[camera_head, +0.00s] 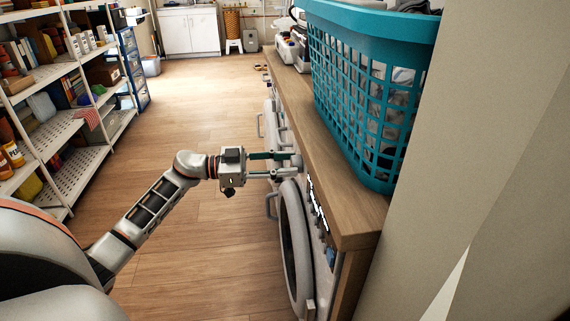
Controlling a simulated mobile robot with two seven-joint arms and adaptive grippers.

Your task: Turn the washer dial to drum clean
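A front-loading washer (331,281) stands under the wooden counter at the right, with its round door (296,245) facing left. A pale round dial (296,161) shows on the front just under the counter edge. My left gripper (284,165) reaches in from the left, with its two fingers apart and their tips at the dial. I cannot tell whether the fingers touch it. The dial's markings and pointer are not readable from here. My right gripper is not in view.
A teal laundry basket (379,174) holding clothes stands on the wooden counter (358,217), above the dial. Handles stick out from the machine fronts near my gripper. White shelving (78,123) lines the left. The wooden floor (190,95) between is clear.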

